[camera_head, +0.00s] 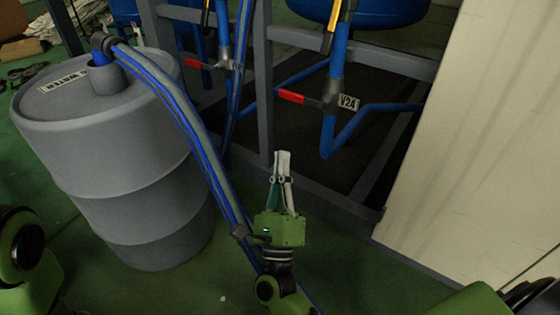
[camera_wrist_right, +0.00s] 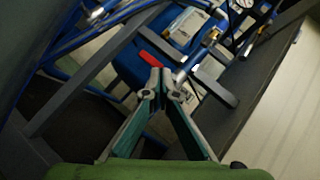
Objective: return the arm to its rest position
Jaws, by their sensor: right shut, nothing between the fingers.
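My right gripper (camera_head: 283,154) is in the middle of the head view, pointing up and away from me. Its two fingers meet at the tips with nothing between them. In the right wrist view, the closed fingertips (camera_wrist_right: 165,74) appear just below a red valve handle (camera_wrist_right: 150,60) in the picture; I cannot tell the real distance. In the head view, the red handle (camera_head: 292,97) beside the V24 tag (camera_head: 348,103) is above the fingertips and appears apart from them. My left gripper is out of view; only green arm parts show at the lower corners.
A grey drum (camera_head: 130,200) stands at left, with a blue-grey hose (camera_head: 190,125) running down from it beside my right arm. A grey metal frame (camera_head: 262,100) with blue pipes (camera_head: 340,70) is ahead. A pale wall panel (camera_head: 470,150) is at right. Green floor (camera_head: 345,260) lies open between.

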